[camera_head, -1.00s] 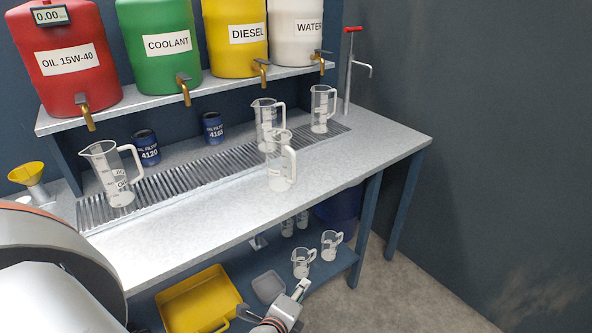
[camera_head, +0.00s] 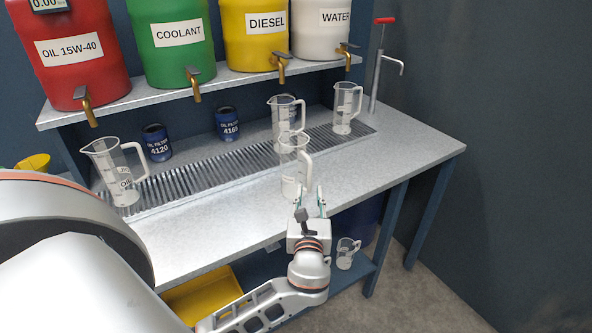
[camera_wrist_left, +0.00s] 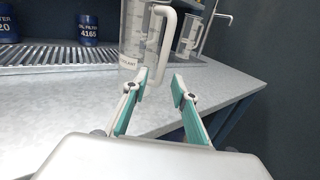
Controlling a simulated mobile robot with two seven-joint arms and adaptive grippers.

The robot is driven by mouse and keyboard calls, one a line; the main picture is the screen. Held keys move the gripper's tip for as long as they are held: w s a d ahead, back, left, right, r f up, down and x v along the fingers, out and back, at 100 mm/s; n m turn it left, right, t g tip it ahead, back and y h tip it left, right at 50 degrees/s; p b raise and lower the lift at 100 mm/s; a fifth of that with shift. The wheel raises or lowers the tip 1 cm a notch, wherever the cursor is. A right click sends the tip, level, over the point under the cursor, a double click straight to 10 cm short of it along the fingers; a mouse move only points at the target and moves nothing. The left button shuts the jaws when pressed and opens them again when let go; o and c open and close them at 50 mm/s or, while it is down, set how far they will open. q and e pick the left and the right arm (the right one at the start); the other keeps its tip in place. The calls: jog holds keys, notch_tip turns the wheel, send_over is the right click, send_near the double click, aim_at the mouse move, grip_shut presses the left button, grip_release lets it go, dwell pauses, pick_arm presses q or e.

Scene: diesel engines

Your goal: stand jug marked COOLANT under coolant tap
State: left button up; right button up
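The clear jug (camera_head: 292,168) stands upright on the bench near its front edge, in front of the drip grating. My left gripper (camera_head: 313,200) is at the bench's front edge, just in front of this jug. In the left wrist view the gripper (camera_wrist_left: 160,82) is open, its fingertips near the lower handle; I cannot tell if they touch it. The brass coolant tap (camera_head: 194,86) hangs from the green COOLANT drum (camera_head: 172,40). My right gripper is not in view.
A jug (camera_head: 118,172) stands at the left of the grating (camera_head: 215,170). Two more jugs (camera_head: 283,115) (camera_head: 346,108) stand toward its right end. Oil filters (camera_head: 157,142) (camera_head: 228,124) stand behind it. The grating below the coolant tap is clear.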

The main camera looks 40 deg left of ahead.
aim_at(310, 189)
pick_arm(q)
jog(key=shift+x, duration=1.6)
jog(key=shift+c, duration=0.3)
grip_shut()
jog(key=shift+r, duration=0.1)
